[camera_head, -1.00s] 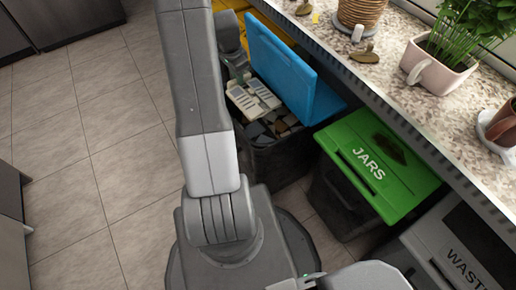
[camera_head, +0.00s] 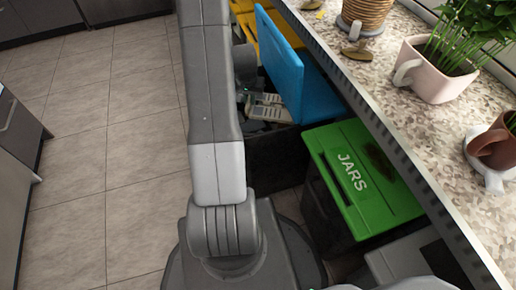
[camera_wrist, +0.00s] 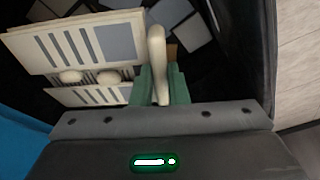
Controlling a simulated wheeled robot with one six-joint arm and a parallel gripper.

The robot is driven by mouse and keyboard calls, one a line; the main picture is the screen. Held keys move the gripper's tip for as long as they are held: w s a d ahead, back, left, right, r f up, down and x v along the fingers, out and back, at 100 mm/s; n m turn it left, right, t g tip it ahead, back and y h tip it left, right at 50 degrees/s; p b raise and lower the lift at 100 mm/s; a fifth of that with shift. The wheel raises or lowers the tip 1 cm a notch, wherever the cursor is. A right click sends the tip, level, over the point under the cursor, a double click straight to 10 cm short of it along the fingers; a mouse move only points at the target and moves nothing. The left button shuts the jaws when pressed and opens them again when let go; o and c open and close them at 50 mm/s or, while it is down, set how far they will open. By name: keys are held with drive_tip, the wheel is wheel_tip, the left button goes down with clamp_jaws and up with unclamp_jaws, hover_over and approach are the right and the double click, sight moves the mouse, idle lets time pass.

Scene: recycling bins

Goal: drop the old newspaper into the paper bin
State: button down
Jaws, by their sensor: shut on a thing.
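The old newspaper (camera_head: 268,108) is a folded, cream-coloured paper with grey print, over the open mouth of the black bin (camera_head: 275,160) with a raised blue lid (camera_head: 281,62). In the wrist view the newspaper (camera_wrist: 85,42) lies to the left of the fingers, its edge meeting them. My gripper (camera_wrist: 158,88) is shut on it. Dark bin walls surround it in the wrist view, with grey and brown paper pieces (camera_wrist: 182,28) below. My arm hides part of the bin and the gripper in the head view.
Yellow (camera_head: 268,40) shows behind the blue lid. A stone counter (camera_head: 400,110) with plants overhangs at right. The tiled floor (camera_head: 100,150) at left is clear.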

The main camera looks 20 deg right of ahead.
drive_tip(key=shift+s+f+n, duration=0.35)
drive_tip(key=shift+f+n, duration=0.15)
drive_tip(key=b, duration=0.4)
hover_over(251, 127)
drive_tip(key=s, duration=0.1)
drive_tip(key=f, duration=0.9)
drive_tip(key=shift+s+a+f, duration=0.1)
drive_tip(key=shift+a+f, duration=0.2)
drive_tip(key=shift+f, duration=0.1)
drive_tip(key=shift+f+b, duration=0.3)
drive_tip(key=shift+f, duration=0.1)
drive_tip(key=shift+f, duration=0.15)
drive_tip(key=c, duration=1.4)
unclamp_jaws()
